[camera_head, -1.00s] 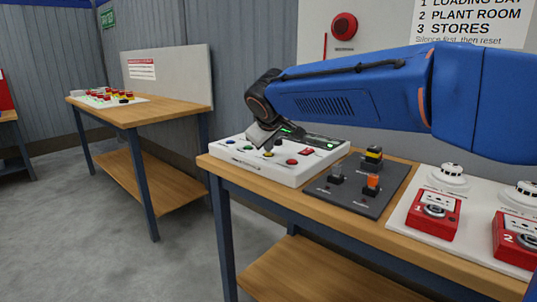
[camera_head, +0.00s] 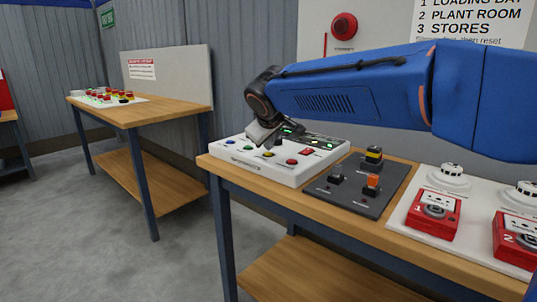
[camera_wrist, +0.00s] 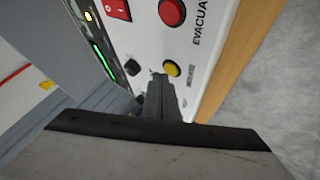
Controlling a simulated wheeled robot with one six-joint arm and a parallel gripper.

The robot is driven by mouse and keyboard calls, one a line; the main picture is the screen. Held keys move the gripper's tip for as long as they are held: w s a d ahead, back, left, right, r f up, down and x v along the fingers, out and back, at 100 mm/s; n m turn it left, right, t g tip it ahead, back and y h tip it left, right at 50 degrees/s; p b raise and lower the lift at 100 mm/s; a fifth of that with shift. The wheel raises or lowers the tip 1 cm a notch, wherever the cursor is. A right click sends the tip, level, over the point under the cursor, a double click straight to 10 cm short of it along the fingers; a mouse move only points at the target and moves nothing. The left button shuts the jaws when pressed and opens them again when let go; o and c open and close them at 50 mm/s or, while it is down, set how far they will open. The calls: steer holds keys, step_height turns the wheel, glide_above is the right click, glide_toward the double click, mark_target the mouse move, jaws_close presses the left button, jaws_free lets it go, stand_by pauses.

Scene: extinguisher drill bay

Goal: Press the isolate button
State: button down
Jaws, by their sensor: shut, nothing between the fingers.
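A white control panel (camera_head: 304,178) sits on the near bench, with blue, green, yellow and red round buttons along its front. The yellow button (camera_head: 268,154) also shows in the wrist view (camera_wrist: 173,69), with a small label beside it that I cannot read for certain. My gripper (camera_head: 266,145) is shut and empty, pointing down at the panel.
A red button (camera_wrist: 172,12) labelled EVACUA… and a red rocker switch (camera_wrist: 116,8) are near the yellow one. A dark plate (camera_head: 348,197) with several switches and red call points (camera_head: 432,216) stand to the right. Another bench (camera_head: 150,110) is at left.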

steer(key=shift+r, duration=0.35)
steer(key=shift+r, duration=2.5)
steer(key=shift+s, duration=0.1)
